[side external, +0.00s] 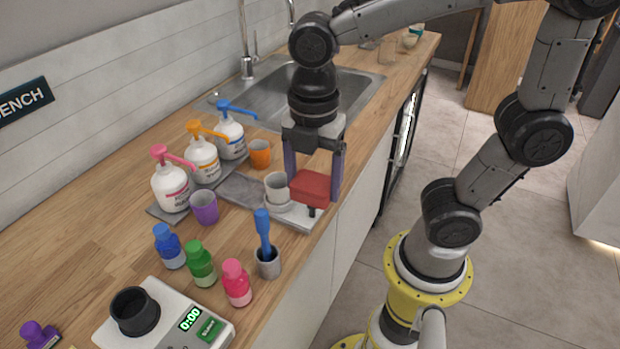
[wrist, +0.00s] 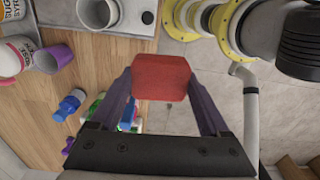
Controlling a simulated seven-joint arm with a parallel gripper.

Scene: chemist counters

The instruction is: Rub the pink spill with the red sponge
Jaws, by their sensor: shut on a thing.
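The red sponge (side external: 311,188) is a small block held between the two purple fingers of my gripper (side external: 313,192). The sponge also shows in the wrist view (wrist: 161,77), gripped at both sides by the fingertips. In the side view my gripper points down near the front edge of the wooden counter, over a pale tray (side external: 302,222) and beside stacked white cups (side external: 277,188). The sponge appears raised above the tray; the exact gap is hard to tell. I cannot make out a pink spill in either view.
Pump bottles (side external: 171,187) stand behind a purple cup (side external: 204,208) and an orange cup (side external: 260,153). A blue-handled tool stands in a grey holder (side external: 268,264). Small blue, green and pink bottles (side external: 236,283) and a scale (side external: 165,325) are nearer. The sink (side external: 270,90) lies beyond.

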